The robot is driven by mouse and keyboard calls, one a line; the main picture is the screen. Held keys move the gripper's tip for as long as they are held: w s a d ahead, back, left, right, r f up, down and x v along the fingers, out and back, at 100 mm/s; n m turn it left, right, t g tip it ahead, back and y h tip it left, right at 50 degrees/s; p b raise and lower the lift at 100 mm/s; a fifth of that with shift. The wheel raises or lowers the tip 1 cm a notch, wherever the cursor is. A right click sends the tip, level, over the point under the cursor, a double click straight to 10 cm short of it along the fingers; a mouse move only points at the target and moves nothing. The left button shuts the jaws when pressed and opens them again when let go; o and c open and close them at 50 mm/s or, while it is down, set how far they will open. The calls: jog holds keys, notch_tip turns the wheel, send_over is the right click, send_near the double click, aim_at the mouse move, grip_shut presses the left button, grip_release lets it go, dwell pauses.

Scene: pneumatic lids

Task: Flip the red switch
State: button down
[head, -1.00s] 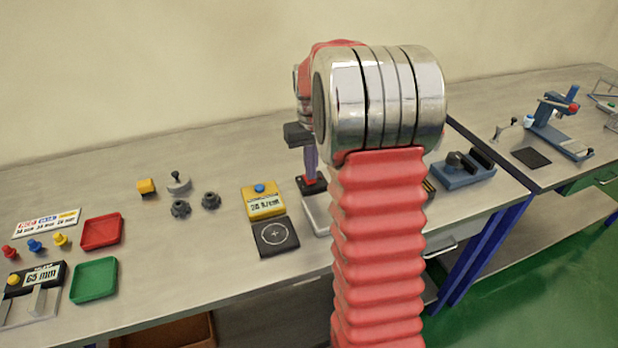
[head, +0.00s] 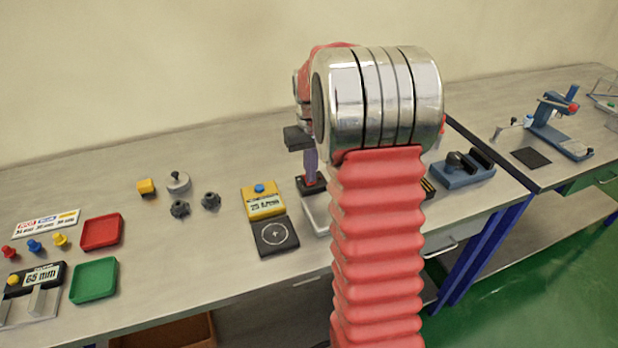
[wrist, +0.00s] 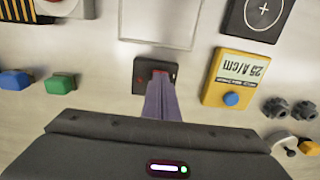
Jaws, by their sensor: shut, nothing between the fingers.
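The red switch (wrist: 160,73) is a small black box with a red rocker on the bench. In the head view its black box (head: 311,185) stands just left of my red arm. My gripper (wrist: 162,80) has purple fingers, shut and empty, with tips at the switch's rocker in the wrist view. The fingers cover part of the rocker. I cannot tell whether the tips touch it or which way it is tipped. In the head view the fingers point down over the switch.
A yellow meter (head: 264,201) and a black plate with a circle (head: 275,236) lie left of the switch. A blue fixture (head: 463,170) stands to the right. Red (head: 101,232) and green (head: 94,280) trays lie far left. My arm hides some bench.

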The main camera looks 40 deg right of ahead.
jog(key=shift+f, duration=0.15)
notch_tip(320, 180, up, 7)
dwell(1.3)
jog(key=shift+s, duration=0.1)
dwell(0.5)
